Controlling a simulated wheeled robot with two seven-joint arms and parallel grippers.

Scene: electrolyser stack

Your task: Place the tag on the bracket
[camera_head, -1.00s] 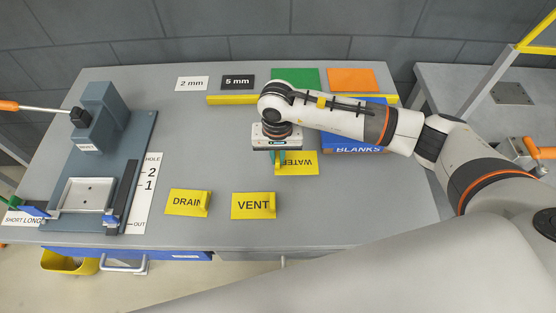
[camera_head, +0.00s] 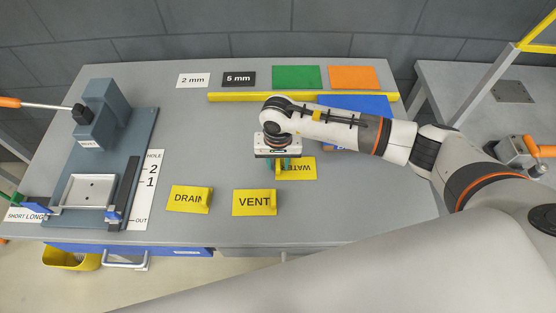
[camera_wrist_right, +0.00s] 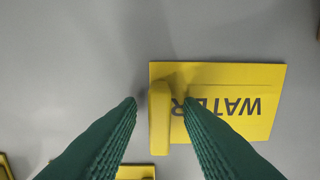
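The yellow WATER tag (camera_head: 300,172) lies on the grey bench, its lettering upside down in the head view. It also shows in the right wrist view (camera_wrist_right: 255,100), with a raised yellow tab (camera_wrist_right: 160,120) at its left end. My right gripper (camera_wrist_right: 160,104) is open, its green fingers on either side of that tab, with gaps visible. In the head view my right gripper (camera_head: 283,168) hangs over the tag and hides part of it. Yellow DRAIN (camera_head: 184,199) and VENT (camera_head: 250,203) tags lie nearer the front edge. I cannot identify a bracket. My left gripper is not in view.
A blue-grey press (camera_head: 103,115) with a metal tray (camera_head: 90,190) stands on the left. A yellow bar (camera_head: 235,97), green mat (camera_head: 296,77) and orange mat (camera_head: 353,77) lie at the back. A blue box (camera_head: 365,103) is partly behind my right arm.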

